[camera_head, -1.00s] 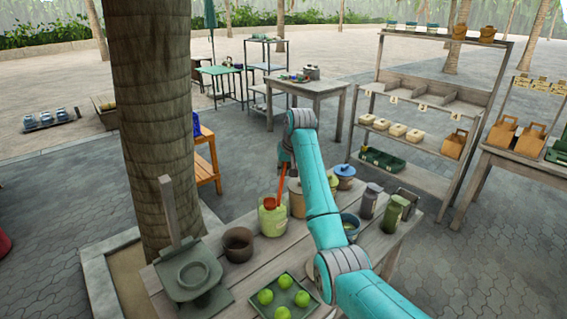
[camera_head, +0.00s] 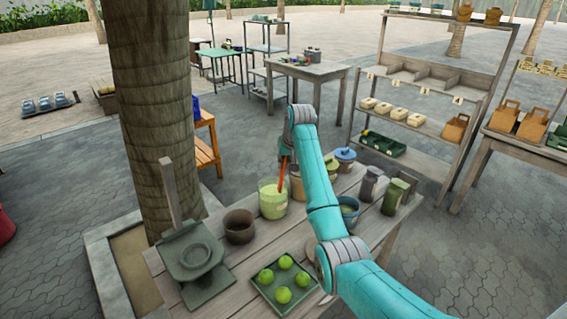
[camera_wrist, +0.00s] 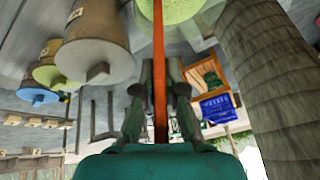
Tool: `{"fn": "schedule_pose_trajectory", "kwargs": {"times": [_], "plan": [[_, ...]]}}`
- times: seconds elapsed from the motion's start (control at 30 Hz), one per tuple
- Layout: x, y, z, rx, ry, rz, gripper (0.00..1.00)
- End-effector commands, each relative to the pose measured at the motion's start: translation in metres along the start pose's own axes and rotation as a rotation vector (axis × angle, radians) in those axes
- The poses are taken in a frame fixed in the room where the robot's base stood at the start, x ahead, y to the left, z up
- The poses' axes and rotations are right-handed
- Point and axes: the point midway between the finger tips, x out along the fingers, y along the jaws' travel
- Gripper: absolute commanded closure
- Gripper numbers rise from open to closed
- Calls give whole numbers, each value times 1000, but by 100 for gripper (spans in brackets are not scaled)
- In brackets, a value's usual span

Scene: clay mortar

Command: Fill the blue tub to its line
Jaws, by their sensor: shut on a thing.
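My gripper (camera_wrist: 160,90) is shut on the orange-red handle of a tool (camera_wrist: 159,50). In the head view the tool (camera_head: 282,174) slants down to the mouth of a pale green jar (camera_head: 273,200); its lower end is hidden there. The jar's green round shape (camera_wrist: 178,9) also shows at the top of the wrist view. A small blue tub (camera_head: 348,206) stands to the right of the jar, partly behind my arm. Some pale green shows inside it, but its line and level cannot be made out. My fingers are mostly hidden in the head view.
A brown bowl (camera_head: 239,226) stands left of the jar. A green tray (camera_head: 264,292) of green fruit lies in front. Lidded pots, including a blue-lidded one (camera_head: 345,155), and dark canisters (camera_head: 394,196) crowd the right. A tree trunk (camera_head: 150,110) rises behind the table's left end.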

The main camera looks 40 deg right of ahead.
Motion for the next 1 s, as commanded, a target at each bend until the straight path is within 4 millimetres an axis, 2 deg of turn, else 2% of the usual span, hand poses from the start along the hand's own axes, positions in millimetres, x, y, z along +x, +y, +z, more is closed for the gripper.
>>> {"fn": "schedule_pose_trajectory", "kwargs": {"times": [0.43,1.0], "plan": [[-3,0,-2,0,1,0,100],[-55,-9,-23,-1,2,0,100]]}}
